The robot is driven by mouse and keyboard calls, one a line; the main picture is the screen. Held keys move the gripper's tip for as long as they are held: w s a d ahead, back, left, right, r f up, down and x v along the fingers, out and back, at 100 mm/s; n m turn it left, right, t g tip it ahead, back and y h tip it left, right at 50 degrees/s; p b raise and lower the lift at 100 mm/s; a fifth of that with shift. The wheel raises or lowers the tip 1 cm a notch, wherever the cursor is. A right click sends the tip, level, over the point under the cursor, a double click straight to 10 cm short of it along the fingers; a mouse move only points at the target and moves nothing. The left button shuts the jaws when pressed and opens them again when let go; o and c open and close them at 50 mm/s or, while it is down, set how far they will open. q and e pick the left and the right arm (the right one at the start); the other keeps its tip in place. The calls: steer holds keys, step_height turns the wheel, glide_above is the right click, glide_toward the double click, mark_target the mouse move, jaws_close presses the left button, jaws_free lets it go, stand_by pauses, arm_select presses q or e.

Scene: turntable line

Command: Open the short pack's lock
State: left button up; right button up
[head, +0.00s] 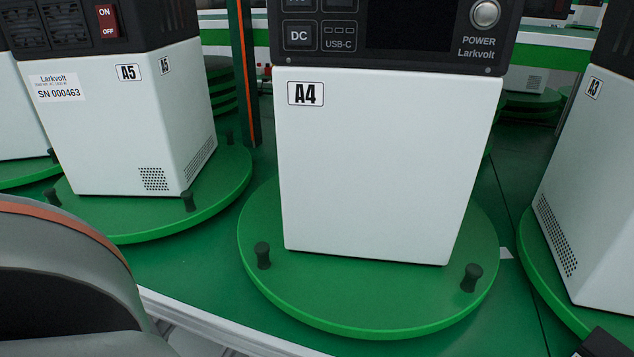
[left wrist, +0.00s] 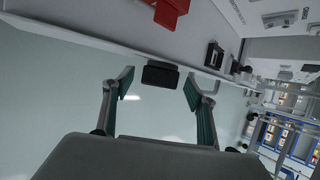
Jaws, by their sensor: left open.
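The white pack A4 (head: 380,165) stands upright on a green turntable (head: 365,325) in the middle of the head view. Its dark top panel is cut off by the upper edge. Pack A5 (head: 110,125) stands on the left and pack A3 (head: 590,185) on the right. I cannot tell which is the short pack, and I can make out no lock. My left gripper (left wrist: 158,78) shows in the left wrist view, its two fingers spread apart with nothing between them. A small black block (left wrist: 160,76) shows beyond the fingertips.
Short dark posts (head: 471,277) stand on the turntable rims. A dark upright with an orange stripe (head: 245,70) stands between A5 and A4. In the left wrist view a red part (left wrist: 168,10) shows at the top and shelves (left wrist: 290,130) at the right.

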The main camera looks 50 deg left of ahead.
arm_select(q)
steer(key=v, duration=1.2)
